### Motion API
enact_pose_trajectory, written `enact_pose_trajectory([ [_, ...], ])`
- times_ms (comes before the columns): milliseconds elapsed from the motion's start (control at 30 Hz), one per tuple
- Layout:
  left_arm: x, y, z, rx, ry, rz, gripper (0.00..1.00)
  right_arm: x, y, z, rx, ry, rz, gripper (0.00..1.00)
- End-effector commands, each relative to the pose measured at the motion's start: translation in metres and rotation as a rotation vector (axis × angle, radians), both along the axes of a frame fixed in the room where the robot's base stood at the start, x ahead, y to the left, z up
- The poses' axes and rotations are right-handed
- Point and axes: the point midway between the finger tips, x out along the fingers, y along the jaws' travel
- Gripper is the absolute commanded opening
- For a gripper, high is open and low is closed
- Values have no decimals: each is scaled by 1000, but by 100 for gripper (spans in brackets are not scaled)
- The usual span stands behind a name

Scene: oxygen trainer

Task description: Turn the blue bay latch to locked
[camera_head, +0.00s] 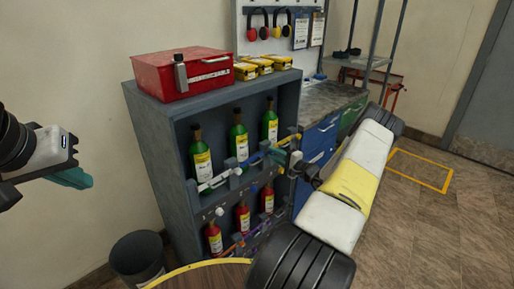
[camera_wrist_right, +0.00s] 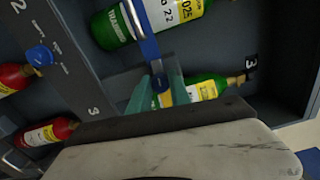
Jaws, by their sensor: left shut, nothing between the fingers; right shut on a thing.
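The blue bay latch (camera_head: 255,161) is a bar across the front of the upper shelf of the grey rack, in front of the green bottles. In the right wrist view the blue bar (camera_wrist_right: 149,48) runs from the top edge down between my teal fingers. My right gripper (camera_wrist_right: 166,82) is shut on this bar; in the head view its fingers (camera_head: 278,154) are at the bar's right end. The far end of the bar is partly hidden by the fingers. My left gripper (camera_head: 78,179) is shut and empty, out to the left of the rack.
Green bottles (camera_head: 239,142) stand on the upper shelf and red bottles (camera_head: 243,218) on the lower one. A white latch bar (camera_head: 214,183) is left of the blue one. A red toolbox (camera_head: 190,77) sits on top. A dark bin (camera_head: 138,258) stands at lower left.

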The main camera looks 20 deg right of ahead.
Motion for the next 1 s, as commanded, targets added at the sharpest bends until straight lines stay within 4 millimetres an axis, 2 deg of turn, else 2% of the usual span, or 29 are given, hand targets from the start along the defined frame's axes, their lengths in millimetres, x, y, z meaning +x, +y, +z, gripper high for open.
enact_pose_trajectory([
  [300,0,0,0,0,0,0,0,-1,-1,-2,-95,-36,-2,0],
  [800,0,0,0,0,0,0,0,-1,-1,-2,-111,-41,-2,0],
  [833,0,0,0,0,0,0,0,-1,-1,-2,-111,-41,-2,28],
  [933,0,0,0,0,0,0,0,-1,-1,-2,-110,-42,-2,46],
  [1000,0,0,0,0,0,0,0,-1,-1,-2,-110,-42,-1,46],
])
